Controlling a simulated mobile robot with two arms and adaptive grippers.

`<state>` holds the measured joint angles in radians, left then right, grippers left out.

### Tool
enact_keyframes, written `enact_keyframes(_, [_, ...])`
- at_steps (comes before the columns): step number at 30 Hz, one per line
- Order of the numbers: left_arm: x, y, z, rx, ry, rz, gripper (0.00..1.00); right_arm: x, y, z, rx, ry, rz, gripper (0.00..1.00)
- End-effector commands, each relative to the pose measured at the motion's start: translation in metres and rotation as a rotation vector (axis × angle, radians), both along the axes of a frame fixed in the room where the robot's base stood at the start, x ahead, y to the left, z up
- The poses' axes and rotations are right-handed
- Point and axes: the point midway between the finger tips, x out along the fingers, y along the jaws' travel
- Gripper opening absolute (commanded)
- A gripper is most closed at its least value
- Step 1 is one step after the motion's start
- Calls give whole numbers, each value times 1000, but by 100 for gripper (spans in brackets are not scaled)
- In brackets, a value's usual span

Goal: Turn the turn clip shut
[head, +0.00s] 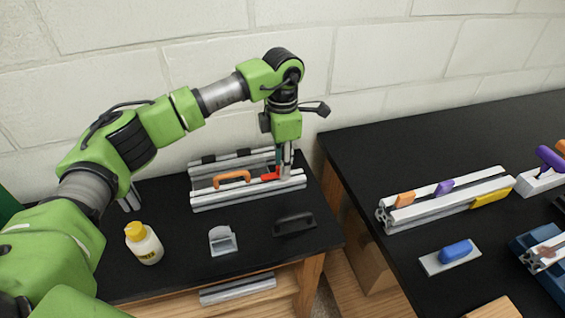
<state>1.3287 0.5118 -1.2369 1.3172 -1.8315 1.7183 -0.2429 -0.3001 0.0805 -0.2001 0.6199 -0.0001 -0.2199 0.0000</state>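An aluminium extrusion frame (240,200) lies on the left black table against the wall. A small red part (270,177) sits on it towards its right end, beside an orange handle (232,176). I cannot tell for sure which part is the turn clip; the red one is nearest my gripper. My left gripper (284,172) points straight down at the frame's right end, with its fingertips close beside the red part. The fingers are small and partly overlap, so their opening and any contact are unclear. My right gripper is not in view.
A white bottle with a yellow cap (145,244), a clear bracket (222,240) and a black handle (294,224) stand in front of the frame. The right table holds another extrusion (440,208) with coloured parts, and a blue-handled plate (450,257).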

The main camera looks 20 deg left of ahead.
Motion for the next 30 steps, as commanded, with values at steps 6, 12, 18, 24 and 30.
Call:
enact_keyframes(6, [0,0,0,-1,1,1,25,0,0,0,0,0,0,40])
enact_keyframes(12, [0,0,8,0,-1,1,25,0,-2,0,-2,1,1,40])
enact_keyframes(18, [1,0,45,0,-5,1,25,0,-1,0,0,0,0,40])
enact_keyframes(24, [1,0,87,-1,-3,1,25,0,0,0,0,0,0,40])
enact_keyframes(30, [0,0,113,0,-1,0,25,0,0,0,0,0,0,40])
